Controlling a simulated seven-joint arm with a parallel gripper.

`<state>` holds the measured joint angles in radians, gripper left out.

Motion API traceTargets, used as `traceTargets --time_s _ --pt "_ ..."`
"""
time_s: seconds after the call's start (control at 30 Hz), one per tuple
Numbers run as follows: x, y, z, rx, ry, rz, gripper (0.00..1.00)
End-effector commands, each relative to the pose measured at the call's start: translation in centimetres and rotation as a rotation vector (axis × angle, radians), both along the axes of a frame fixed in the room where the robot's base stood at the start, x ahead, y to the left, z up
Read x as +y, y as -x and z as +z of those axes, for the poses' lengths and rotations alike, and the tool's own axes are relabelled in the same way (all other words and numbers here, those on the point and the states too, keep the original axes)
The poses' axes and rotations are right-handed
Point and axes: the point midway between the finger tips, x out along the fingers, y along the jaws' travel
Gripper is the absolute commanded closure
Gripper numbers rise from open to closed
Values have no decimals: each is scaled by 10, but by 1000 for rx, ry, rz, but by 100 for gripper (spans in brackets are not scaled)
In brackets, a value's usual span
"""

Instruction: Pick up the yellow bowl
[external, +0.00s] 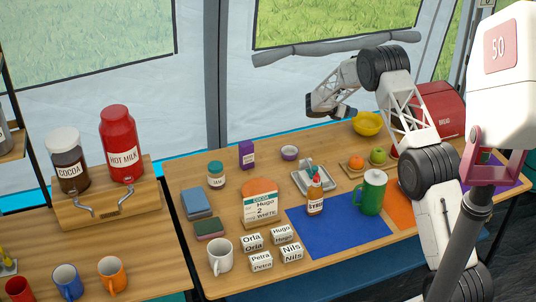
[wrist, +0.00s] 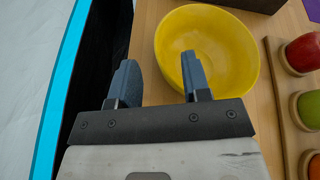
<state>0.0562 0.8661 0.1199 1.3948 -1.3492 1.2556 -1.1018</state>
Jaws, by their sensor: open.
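The yellow bowl (external: 368,123) stands upright on the far side of the table in the external view, near the tent wall. In the wrist view the yellow bowl (wrist: 222,45) is at the top centre and looks empty. My gripper (wrist: 158,78) is open. Its right finger overlaps the bowl's near left part in the picture, and its left finger is outside the bowl, over the dark gap past the table edge. In the external view my gripper (external: 345,112) is just left of the bowl. I cannot tell whether a finger touches the rim.
A wooden holder (wrist: 282,95) with a red apple (wrist: 303,52), a green apple (wrist: 310,108) and an orange fruit stands right of the bowl. A green pot (external: 372,192) and a metal tray (external: 312,178) stand nearer.

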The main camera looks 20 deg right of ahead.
Motion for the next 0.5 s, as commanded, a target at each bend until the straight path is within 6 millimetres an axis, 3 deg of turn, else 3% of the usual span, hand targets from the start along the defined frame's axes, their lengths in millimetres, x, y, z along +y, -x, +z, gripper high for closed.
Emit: traceTargets --time_s 0.3,0.5 --pt "-32 1 -13 1 1 -2 56" --pt "-38 1 -15 0 0 -1 56"
